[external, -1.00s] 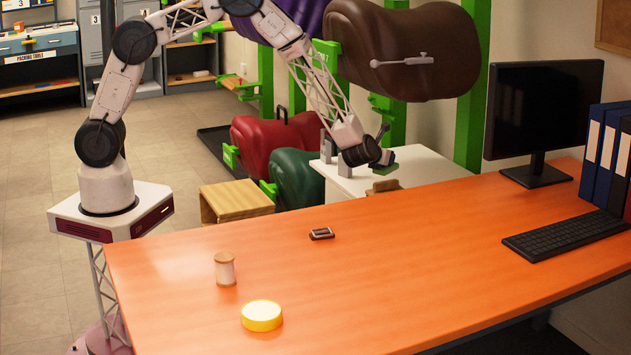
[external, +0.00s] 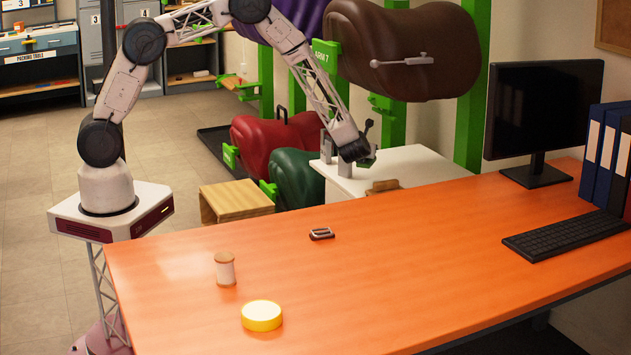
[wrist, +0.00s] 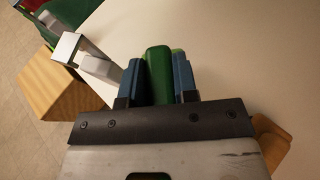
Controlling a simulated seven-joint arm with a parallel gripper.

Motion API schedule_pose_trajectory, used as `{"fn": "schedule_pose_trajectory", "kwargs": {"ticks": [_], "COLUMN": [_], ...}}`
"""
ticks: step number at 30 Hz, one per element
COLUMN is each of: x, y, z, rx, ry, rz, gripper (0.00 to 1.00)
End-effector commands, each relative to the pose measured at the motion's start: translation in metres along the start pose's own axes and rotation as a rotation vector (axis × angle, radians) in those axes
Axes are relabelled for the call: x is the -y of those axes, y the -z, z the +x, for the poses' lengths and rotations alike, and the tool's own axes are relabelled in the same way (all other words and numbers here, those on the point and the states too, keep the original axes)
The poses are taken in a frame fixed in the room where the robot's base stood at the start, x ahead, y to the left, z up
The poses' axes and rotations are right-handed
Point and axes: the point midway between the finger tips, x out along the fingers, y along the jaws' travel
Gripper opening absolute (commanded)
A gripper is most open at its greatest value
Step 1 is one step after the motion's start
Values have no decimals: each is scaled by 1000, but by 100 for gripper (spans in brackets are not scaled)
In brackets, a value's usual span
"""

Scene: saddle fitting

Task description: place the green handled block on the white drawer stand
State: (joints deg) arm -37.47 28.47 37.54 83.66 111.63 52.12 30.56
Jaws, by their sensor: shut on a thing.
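The green handled block (wrist: 157,82) is between the two blue fingers of my gripper (wrist: 158,60) in the wrist view. My gripper is shut on it. The white drawer stand (external: 428,164) is behind the orange desk in the external view. Its pale top (wrist: 235,55) lies beneath the block in the wrist view. In the external view the end of my arm is over the left part of the stand, and the block is hidden there. I cannot tell whether the block touches the top.
A grey metal bracket (wrist: 88,57) stands at the stand's left edge. A brown wooden piece (external: 382,187) is at its near side. A wooden box (external: 237,200) is to the left. The orange desk (external: 400,270) is in front. The stand's right part is clear.

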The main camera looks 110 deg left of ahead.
Motion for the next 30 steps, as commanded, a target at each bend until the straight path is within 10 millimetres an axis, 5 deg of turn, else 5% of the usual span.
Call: {"fn": "schedule_pose_trajectory", "kwargs": {"ticks": [14,30], "x": [0,0], "y": [9,47], "z": [4,19], "rx": [0,0], "ry": [1,0], "rz": [0,1], "gripper": [3,3]}}
